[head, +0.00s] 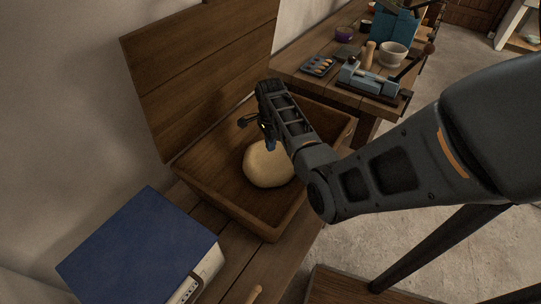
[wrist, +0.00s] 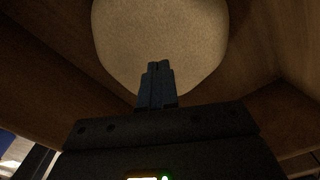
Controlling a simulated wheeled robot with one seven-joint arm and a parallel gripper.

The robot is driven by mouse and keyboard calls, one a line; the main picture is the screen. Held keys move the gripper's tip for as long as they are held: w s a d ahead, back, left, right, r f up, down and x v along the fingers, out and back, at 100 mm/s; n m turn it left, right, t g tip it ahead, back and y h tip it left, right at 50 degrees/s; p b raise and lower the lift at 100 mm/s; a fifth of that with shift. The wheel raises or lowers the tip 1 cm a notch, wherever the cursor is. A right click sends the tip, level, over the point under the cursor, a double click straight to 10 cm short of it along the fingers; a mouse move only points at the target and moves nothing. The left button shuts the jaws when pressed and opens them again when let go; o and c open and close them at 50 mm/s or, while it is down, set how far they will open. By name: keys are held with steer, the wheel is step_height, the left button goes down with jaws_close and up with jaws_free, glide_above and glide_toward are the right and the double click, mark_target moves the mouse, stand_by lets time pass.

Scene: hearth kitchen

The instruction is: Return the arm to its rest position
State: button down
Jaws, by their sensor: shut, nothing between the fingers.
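My gripper (head: 268,141) is over the open wooden box, at the end of my arm, which reaches in from the right in the head view. In the wrist view my gripper (wrist: 157,66) has its fingers together with nothing between them. A pale round lump like dough (head: 267,165) lies in the box, just below my gripper. It also shows in the wrist view (wrist: 160,28), behind the fingertips. I cannot tell whether the fingers touch it. My arm hides part of the lump.
The wooden box (head: 222,198) has sloping walls, and its raised lid (head: 200,75) leans at the wall. A blue-topped box (head: 140,245) stands in front. Behind are a table with a tray (head: 319,66), a white bowl (head: 393,54) and a light-blue device (head: 367,80). Floor is open at right.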

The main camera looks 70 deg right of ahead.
steer(key=shift+r, duration=1.1)
step_height(320, 180, up, 8)
stand_by(0.7)
stand_by(0.5)
